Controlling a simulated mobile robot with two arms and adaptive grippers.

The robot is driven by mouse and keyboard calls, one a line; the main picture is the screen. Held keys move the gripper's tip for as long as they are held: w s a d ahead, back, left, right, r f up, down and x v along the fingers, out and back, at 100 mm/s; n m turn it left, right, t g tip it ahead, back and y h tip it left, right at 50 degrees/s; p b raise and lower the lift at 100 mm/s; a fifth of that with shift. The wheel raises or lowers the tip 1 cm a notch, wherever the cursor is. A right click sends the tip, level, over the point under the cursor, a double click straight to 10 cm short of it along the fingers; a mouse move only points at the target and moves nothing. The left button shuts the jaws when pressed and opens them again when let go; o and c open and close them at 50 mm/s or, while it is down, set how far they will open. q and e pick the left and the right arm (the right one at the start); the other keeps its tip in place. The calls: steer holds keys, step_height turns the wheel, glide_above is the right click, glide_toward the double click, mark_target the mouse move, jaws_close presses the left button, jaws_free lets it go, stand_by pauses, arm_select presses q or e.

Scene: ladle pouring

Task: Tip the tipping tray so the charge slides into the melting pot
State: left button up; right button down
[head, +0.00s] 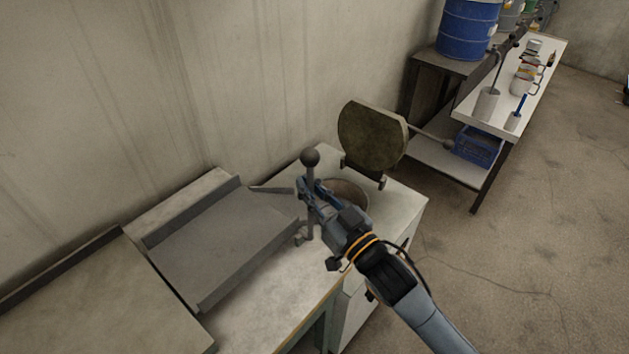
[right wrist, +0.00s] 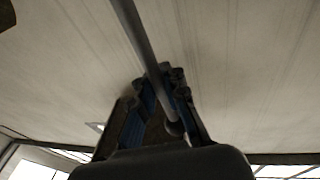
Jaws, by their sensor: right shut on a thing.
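The tipping tray (head: 222,243) is a grey sheet with raised side rims, lying left of the melting pot and looking nearly flat. I make out no charge on it. A dark upright lever (head: 310,172) with a ball knob stands at its right end. My right gripper (head: 308,192) is shut on the lever's rod below the knob; in the right wrist view the rod (right wrist: 138,40) runs between the fingers. The melting pot (head: 346,191) is a round opening in the pale cabinet top, partly hidden behind my right gripper. My left gripper is not in view.
The pot's round lid (head: 371,136) stands raised behind the opening, its handle pointing right. A flat panel (head: 95,300) lies left of the tray, near the wall. A bench (head: 545,62) with containers, a blue drum (head: 467,28) and a blue crate (head: 478,146) are at the back right.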

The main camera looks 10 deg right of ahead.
steer(key=shift+s+a+f, duration=0.1)
steer(key=shift+f, duration=0.25)
steer(key=c, duration=1.7)
jaws_free()
steer(key=o, duration=0.3)
steer(key=shift+s+r, duration=0.1)
steer(key=shift+r, duration=0.15)
steer(key=v, duration=1.2)
steer(key=shift+s, duration=0.1)
